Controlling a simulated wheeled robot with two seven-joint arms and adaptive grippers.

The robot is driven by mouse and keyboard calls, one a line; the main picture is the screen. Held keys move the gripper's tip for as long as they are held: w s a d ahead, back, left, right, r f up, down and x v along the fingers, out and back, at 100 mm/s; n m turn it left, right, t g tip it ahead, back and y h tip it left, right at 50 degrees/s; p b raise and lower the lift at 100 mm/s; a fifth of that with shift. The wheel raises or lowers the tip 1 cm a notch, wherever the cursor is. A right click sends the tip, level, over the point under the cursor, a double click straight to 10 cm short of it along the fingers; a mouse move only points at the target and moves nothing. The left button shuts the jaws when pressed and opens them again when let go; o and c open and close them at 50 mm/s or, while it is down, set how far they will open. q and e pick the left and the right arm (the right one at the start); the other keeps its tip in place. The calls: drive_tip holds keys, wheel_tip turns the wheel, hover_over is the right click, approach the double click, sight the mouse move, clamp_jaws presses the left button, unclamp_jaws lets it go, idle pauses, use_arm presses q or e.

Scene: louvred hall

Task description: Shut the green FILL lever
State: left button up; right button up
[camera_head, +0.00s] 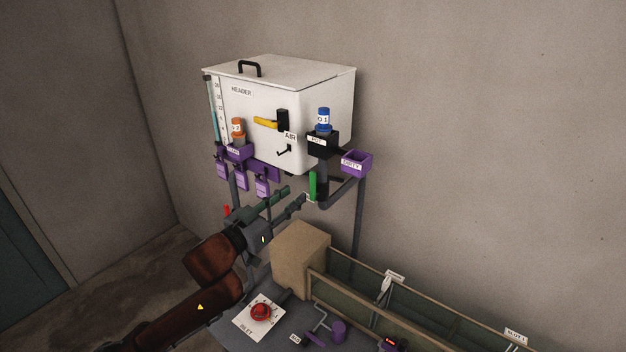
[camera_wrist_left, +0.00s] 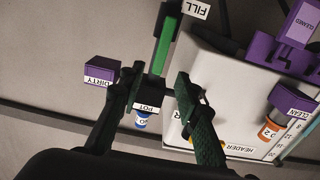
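The green FILL lever (camera_head: 312,185) stands upright on the grey pipe below the black POT holder (camera_head: 322,144). In the left wrist view the green lever (camera_wrist_left: 163,46) shows near the FILL label (camera_wrist_left: 196,8). My left gripper (camera_head: 297,193) is just left of the lever in the head view, with its two fingers spread. In the left wrist view the open left gripper (camera_wrist_left: 156,76) has one finger on each side of the lever's line. I see nothing held, and cannot tell whether a finger touches the lever. My right gripper is not in view.
The white header tank (camera_head: 290,105) has a yellow lever (camera_head: 266,123). A purple DIRTY bin (camera_head: 357,162) sits right of the POT holder, which bears a blue-capped bottle (camera_head: 323,119). A cardboard-coloured box (camera_head: 300,252) and a long trough (camera_head: 420,305) stand below the gripper.

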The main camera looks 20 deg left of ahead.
sight(311, 182)
use_arm(q)
drive_tip(key=b+x, duration=0.1)
drive_tip(key=x, duration=0.6)
drive_tip(key=shift+w+d+f, duration=0.1)
drive_tip(key=shift+w+f, duration=0.05)
drive_tip(key=shift+w, duration=0.1)
drive_tip(key=shift+x, duration=1.1)
drive_tip(key=shift+c, duration=0.2)
drive_tip(key=shift+s, duration=0.1)
drive_tip(key=shift+c, duration=1)
clamp_jaws()
